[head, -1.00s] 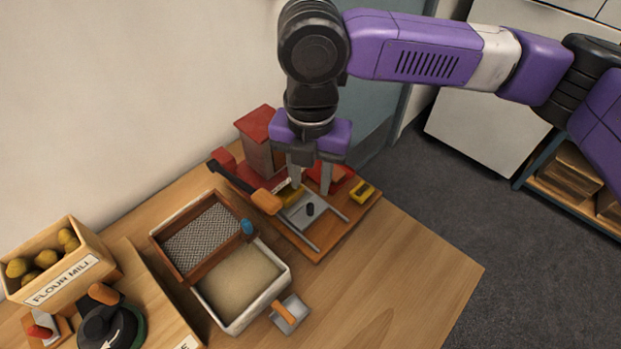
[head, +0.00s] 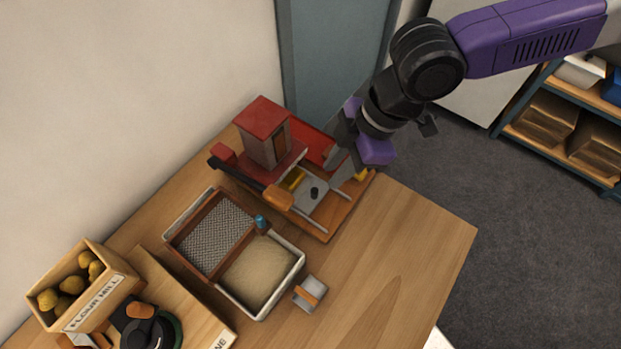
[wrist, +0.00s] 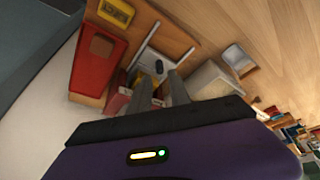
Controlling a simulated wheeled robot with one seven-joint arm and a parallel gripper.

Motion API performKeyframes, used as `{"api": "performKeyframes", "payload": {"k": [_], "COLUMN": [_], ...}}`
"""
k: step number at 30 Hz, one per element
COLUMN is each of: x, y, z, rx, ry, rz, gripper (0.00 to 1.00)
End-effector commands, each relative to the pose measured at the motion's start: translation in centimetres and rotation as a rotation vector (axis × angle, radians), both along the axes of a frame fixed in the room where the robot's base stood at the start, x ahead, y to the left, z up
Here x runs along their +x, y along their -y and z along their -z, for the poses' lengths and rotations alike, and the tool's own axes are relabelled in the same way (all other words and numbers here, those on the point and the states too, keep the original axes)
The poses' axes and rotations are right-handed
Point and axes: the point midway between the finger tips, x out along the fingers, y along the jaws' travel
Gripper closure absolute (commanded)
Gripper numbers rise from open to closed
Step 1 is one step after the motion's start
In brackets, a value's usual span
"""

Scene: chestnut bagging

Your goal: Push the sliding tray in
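The sliding tray (head: 309,187) is a flat grey metal plate with a black knob (head: 314,193). It lies between two pale rails on an orange-brown wooden base (head: 328,230), in front of a red-roofed housing (head: 264,121). A yellow piece (head: 292,179) shows at the tray's housing end. My gripper (head: 337,170) is tilted above the base on the right side of the tray. Its two fingers are apart with nothing visible between them. In the wrist view the knob (wrist: 159,66) appears just beyond the fingertips (wrist: 160,82). Contact with the tray cannot be told.
A black lever with an orange handle (head: 278,197) stands close to the tray's left. A sieve (head: 212,235) and a meal-filled box (head: 258,272) are in front of it, with a small scoop (head: 310,293). A wooden fruit crate (head: 106,290) stands left. The table's right side is clear.

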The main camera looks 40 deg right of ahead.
Motion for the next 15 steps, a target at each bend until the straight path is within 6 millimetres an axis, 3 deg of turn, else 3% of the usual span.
{"api": "performKeyframes", "payload": {"k": [5,15], "x": [0.4,1.2], "y": [-0.5,-2.2], "z": [0.4,4.9], "rx": [0.023,0.022], "ry": [-0.009,-0.01], "rz": [0.052,0.048], "gripper": [0.77,0.77]}}
